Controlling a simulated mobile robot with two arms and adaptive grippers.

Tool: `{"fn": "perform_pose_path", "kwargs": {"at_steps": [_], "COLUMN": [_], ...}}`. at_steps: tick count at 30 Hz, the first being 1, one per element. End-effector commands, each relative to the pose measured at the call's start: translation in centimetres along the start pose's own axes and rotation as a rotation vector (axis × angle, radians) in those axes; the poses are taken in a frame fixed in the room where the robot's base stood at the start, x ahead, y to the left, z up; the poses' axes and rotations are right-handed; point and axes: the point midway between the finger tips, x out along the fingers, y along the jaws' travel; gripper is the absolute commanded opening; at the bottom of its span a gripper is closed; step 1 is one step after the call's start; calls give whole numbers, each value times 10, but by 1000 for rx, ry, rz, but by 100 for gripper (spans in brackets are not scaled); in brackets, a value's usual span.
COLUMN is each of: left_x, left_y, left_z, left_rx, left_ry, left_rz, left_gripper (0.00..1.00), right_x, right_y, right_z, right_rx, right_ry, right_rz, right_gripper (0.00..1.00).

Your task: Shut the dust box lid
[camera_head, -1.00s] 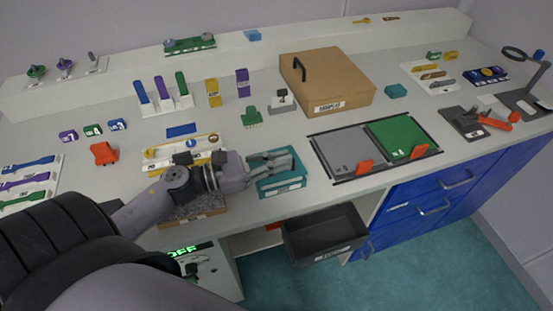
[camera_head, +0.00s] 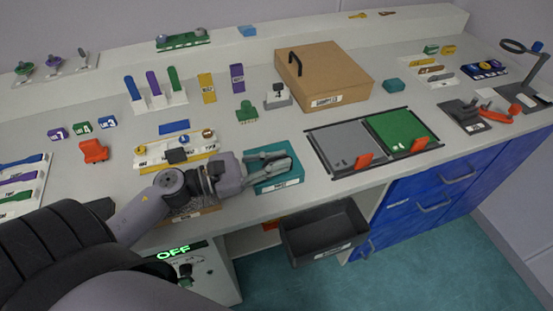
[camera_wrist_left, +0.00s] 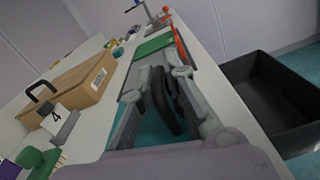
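A teal box (camera_head: 264,188) with a white label on its front stands near the table's front edge. The label is too small to read, so I cannot tell for certain that this is the dust box. My left gripper (camera_head: 285,166) lies over the top of the teal box and partly hides it. In the left wrist view its fingers (camera_wrist_left: 158,92) are spread apart. A dark curved piece (camera_wrist_left: 163,100) shows between them, above the teal surface (camera_wrist_left: 148,131). Whether a finger touches it, I cannot tell. My right gripper is not in view.
A brown box (camera_head: 345,79) labelled SAMPLES stands behind, with a black handle. To the right lie a grey panel (camera_head: 340,140) and a green panel (camera_head: 390,130) with red handles. Below the table edge, a dark open bin (camera_head: 318,225) sticks out. Blue drawers (camera_head: 420,205) are at right.

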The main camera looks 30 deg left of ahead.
Motion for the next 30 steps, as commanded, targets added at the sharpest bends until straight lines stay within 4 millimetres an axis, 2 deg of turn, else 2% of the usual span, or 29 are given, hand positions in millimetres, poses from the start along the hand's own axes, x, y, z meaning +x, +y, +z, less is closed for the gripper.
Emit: {"fn": "perform_pose_path", "kwargs": {"at_steps": [7,17,23,30], "left_x": [0,-2,-27,-77], "left_y": [0,0,0,0], "left_z": [0,0,-1,-2], "left_rx": [-4,-6,-8,-8], "left_ry": [0,0,2,3], "left_rz": [1,2,5,5], "left_gripper": [30,30,30,30], "right_x": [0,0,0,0], "right_y": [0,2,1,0], "right_z": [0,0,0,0], "right_rx": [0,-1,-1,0], "right_ry": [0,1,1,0], "right_rz": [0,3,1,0], "right_gripper": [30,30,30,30]}}
